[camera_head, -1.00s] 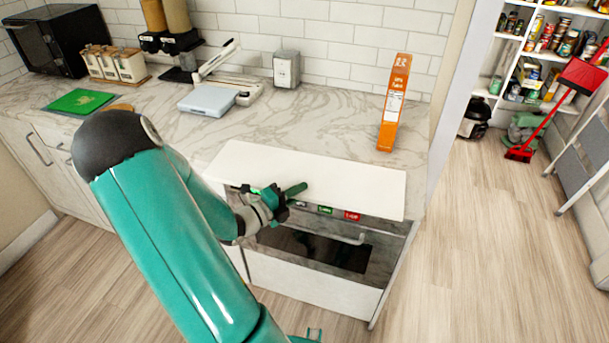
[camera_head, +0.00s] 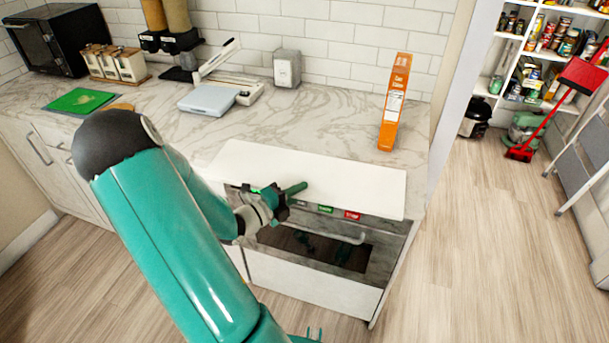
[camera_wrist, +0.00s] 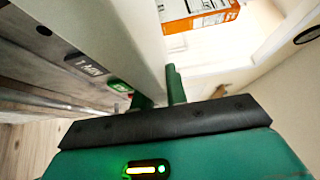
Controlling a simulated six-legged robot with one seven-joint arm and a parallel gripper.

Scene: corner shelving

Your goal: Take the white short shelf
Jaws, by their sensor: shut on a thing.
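The white short shelf (camera_head: 335,178) is a flat white board lying at the front edge of the marble counter, above a built-in oven. The orange box stands behind it. My gripper (camera_head: 287,193) is at the board's front edge, left of its middle. In the wrist view, the gripper's green fingers (camera_wrist: 161,90) are on either side of the white board (camera_wrist: 134,40), shut on its edge. The exact contact is partly hidden by the gripper's black front.
An orange box (camera_head: 394,102) stands on the counter (camera_head: 300,118) near its right end. The oven (camera_head: 315,246) is below the board, with small green and red labels above its handle. A white-blue scale (camera_head: 208,101) is farther left. Open wood floor (camera_head: 480,250) lies to the right.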

